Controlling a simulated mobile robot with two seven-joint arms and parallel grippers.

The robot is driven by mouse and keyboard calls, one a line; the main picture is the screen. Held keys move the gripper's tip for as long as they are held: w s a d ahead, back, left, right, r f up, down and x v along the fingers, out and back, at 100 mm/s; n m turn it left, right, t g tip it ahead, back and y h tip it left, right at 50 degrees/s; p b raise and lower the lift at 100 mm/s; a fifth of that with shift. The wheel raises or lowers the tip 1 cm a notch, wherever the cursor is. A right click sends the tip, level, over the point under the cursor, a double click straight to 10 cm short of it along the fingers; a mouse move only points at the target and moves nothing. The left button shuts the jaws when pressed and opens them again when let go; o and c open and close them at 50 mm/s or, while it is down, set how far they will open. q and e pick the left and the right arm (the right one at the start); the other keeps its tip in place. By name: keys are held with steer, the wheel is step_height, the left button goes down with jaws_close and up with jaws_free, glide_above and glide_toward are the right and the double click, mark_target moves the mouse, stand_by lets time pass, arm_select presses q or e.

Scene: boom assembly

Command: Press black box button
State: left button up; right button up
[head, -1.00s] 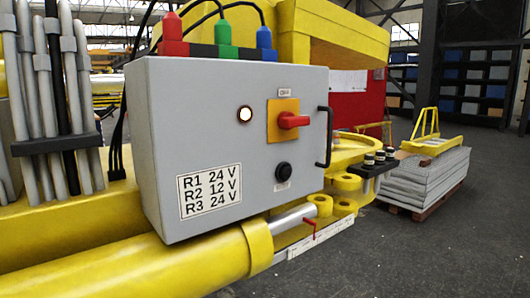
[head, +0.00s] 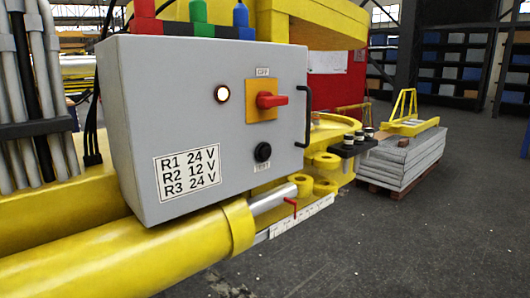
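The grey control box (head: 150,100) stands on the yellow boom structure and fills the left middle of the head view. Its round black button (head: 263,152) is low on the right of the front face, above a small label. A red rotary switch (head: 271,100) on a yellow plate sits above the button, under a label reading OFF. A lit round lamp (head: 222,94) is left of the switch. A sticker (head: 187,172) lists R1 24 V, R2 12 V, R3 24 V. Neither gripper shows in the head view.
A black handle (head: 304,116) sticks out at the box's right edge. Red, green and blue connectors (head: 198,12) stand on top. A yellow cylinder (head: 130,262) runs below the box. A stack of grey sheets (head: 405,160) lies on a pallet at right. The floor at lower right is clear.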

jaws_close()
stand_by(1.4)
